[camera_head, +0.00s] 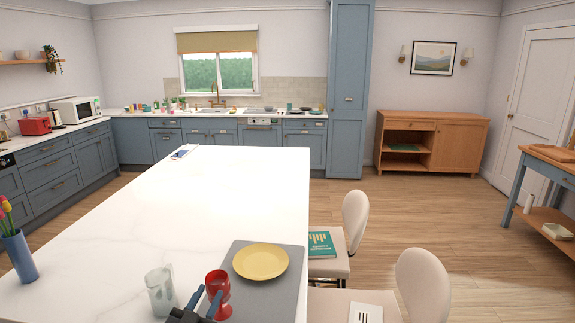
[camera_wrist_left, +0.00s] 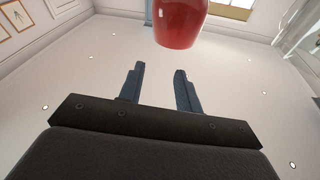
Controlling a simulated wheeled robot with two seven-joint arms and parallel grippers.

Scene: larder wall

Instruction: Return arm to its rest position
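My left gripper (camera_head: 206,296) shows at the bottom of the head view, over the near end of the white island. Its two blue-grey fingers stand apart with nothing between them; they also show in the left wrist view (camera_wrist_left: 159,70). A red goblet (camera_head: 218,284) stands upright just beyond the fingers, by the grey placemat's left side. Its red bowl (camera_wrist_left: 180,22) shows past the fingertips in the left wrist view, apart from them. My right gripper is in neither view.
A clear glass jug (camera_head: 160,291) stands left of the gripper. A yellow plate (camera_head: 261,261) lies on the grey placemat (camera_head: 286,298). A blue vase with tulips (camera_head: 20,258) is at the left edge. Chairs line the right side. The island's middle (camera_head: 210,200) is clear.

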